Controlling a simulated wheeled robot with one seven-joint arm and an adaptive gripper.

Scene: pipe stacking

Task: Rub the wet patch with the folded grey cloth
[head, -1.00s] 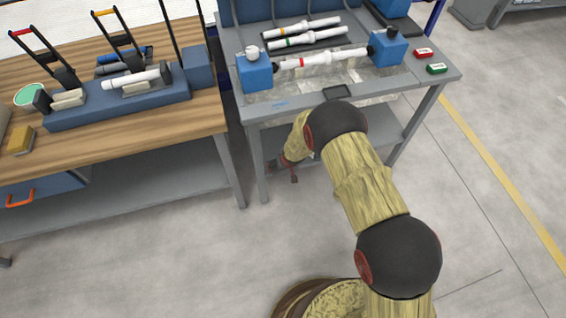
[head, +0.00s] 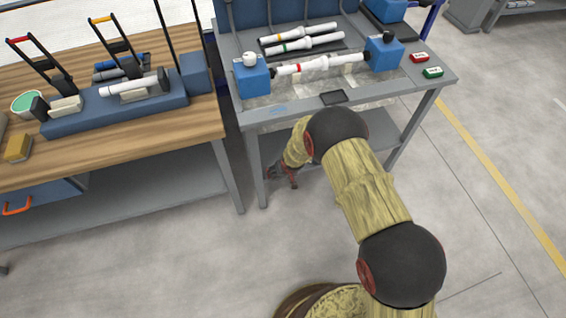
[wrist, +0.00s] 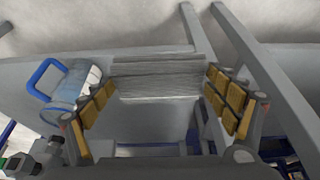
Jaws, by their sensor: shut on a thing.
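My gripper (wrist: 160,100) has its yellow-padded fingers on both sides of a grey, layered block that looks like the folded grey cloth (wrist: 158,78), and is shut on it. In the head view my gripper (head: 284,176) is low, below the front edge of the grey bench (head: 242,118), near its front left leg. The cloth cannot be made out there.
A wooden workbench (head: 120,140) stands left. A blue-handled clear container (wrist: 72,80) shows left in the wrist view. Floor at right is clear.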

